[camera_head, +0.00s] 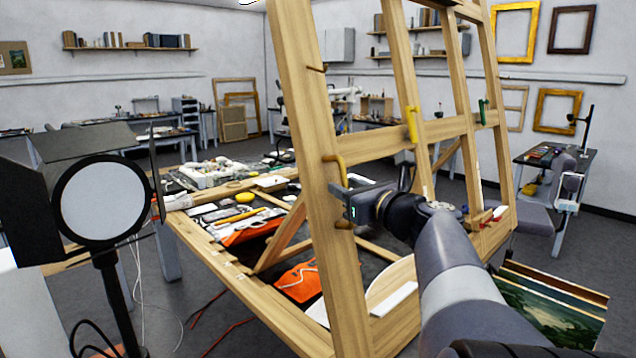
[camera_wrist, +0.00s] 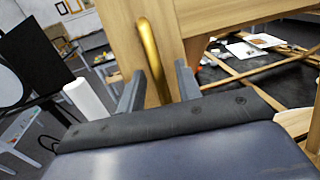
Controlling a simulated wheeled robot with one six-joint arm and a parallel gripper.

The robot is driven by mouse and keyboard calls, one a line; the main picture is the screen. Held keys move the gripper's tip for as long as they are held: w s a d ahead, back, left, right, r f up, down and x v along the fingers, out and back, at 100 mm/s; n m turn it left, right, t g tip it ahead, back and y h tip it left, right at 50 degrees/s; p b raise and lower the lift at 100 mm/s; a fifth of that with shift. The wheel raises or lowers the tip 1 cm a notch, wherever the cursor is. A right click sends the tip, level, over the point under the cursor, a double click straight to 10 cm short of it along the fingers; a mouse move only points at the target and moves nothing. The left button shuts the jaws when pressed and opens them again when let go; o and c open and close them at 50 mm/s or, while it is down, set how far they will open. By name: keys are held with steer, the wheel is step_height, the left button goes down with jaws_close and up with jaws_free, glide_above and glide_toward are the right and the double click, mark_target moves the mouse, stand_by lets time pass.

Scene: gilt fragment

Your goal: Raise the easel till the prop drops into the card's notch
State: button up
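The easel (camera_head: 325,160) is a large pale wooden frame, raised at a steep tilt above a wooden base frame (camera_head: 240,285). A brass handle (camera_head: 338,168) is fixed to its left upright; it also shows in the wrist view (camera_wrist: 152,55). My gripper (camera_head: 347,200) is at this handle. In the wrist view its two fingers (camera_wrist: 160,80) stand apart, one on each side of the handle, with gaps showing. A slanting wooden strut (camera_head: 284,235), which looks like the prop, runs down behind the left upright. I cannot make out the card's notch; the strut's lower end is near the base's left rail.
A black lamp (camera_head: 100,200) stands close at the left. A worktable (camera_head: 172,200) with tools and papers lies behind the easel. A painted canvas (camera_head: 550,310) leans at lower right. An orange cloth (camera_head: 300,282) lies inside the base frame. Cables cross the floor at the left.

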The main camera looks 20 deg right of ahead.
steer(key=shift+w+a, duration=0.1)
steer(key=shift+w, duration=0.35)
jaws_close()
stand_by(0.4)
